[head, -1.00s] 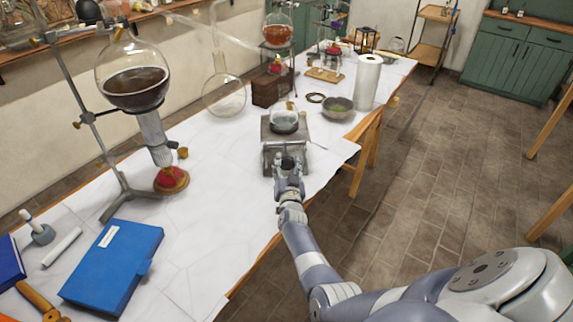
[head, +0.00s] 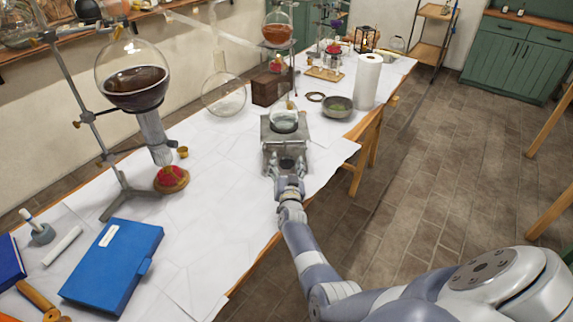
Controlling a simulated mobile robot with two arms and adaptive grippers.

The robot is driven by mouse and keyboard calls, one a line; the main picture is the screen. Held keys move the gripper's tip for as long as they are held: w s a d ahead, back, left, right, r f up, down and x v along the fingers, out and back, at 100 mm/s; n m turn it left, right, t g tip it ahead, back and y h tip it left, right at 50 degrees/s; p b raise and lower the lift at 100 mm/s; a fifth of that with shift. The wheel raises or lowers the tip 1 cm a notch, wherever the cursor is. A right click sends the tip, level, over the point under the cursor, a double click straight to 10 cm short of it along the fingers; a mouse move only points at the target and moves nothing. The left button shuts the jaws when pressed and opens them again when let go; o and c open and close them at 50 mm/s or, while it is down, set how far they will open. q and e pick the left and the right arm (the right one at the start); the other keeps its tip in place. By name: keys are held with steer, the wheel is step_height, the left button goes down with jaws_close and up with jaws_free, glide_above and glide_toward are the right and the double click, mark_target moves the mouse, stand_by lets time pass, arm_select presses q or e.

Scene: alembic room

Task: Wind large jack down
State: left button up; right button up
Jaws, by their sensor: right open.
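My left gripper is not in view.
A round flask of dark liquid (head: 133,82) on a stand is at the left. A grey bowl (head: 338,107) and a white paper roll (head: 367,82) stand right of the jack. The table around the jack's left side is clear.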

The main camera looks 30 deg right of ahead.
steer(key=v, duration=0.7)
steer(key=shift+s, duration=0.2)
steer(key=shift+a, duration=0.15)
stand_by(0.4)
